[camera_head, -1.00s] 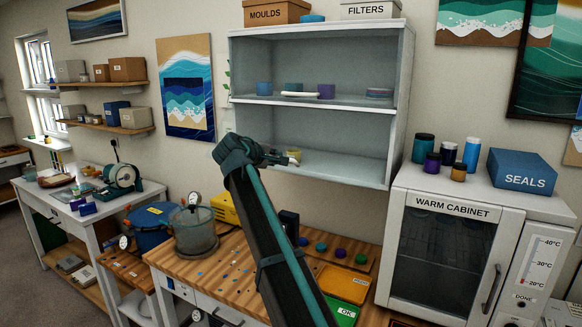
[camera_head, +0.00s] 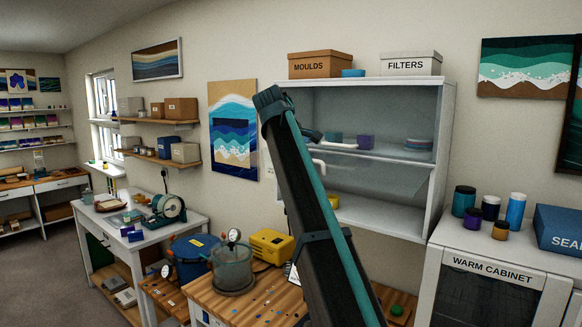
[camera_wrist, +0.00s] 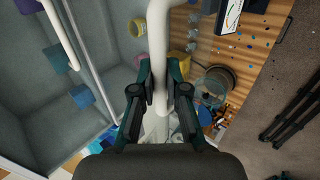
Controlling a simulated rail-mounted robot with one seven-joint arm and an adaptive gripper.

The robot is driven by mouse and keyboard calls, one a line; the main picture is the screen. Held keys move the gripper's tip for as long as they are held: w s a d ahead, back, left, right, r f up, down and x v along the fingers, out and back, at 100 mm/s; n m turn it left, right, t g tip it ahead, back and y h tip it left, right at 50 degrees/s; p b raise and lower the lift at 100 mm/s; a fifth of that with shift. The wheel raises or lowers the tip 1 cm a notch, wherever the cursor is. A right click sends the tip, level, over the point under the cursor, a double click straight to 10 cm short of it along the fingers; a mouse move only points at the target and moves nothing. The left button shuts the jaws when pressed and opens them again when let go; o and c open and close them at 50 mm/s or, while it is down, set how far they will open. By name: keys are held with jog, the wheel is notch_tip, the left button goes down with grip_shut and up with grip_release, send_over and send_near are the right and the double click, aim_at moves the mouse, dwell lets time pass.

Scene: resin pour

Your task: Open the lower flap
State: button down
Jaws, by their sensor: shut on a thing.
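The wall cabinet (camera_head: 441,150) has a see-through lower flap (camera_head: 385,181), which appears swung outward and up from the lower compartment; its exact angle is hard to tell. My gripper (camera_wrist: 160,78) is shut around the flap's thick white bar handle (camera_wrist: 159,35) in the wrist view. A bent end of this handle (camera_head: 319,165) shows beside my arm in the head view, where my arm hides most of the gripper. The upper flap's white handle (camera_head: 340,144) is apart from my gripper, in front of the upper shelf.
A yellow cup (camera_wrist: 137,27) stands in the lower compartment, with blue and purple cups (camera_head: 366,142) above. Below are a workbench (camera_head: 262,305), a clear pot (camera_head: 233,268) and a yellow case (camera_head: 271,246). The warm cabinet (camera_head: 493,272) stands at right.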

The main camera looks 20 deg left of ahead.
jog(key=shift+w+r, duration=0.2)
jog(key=shift+r, duration=0.3)
jog(key=c, duration=1.2)
grip_release()
jog(key=shift+w+d+f+g, duration=0.15)
jog(key=shift+g, duration=0.15)
jog(key=v, duration=1.2)
jog(key=shift+s, duration=0.2)
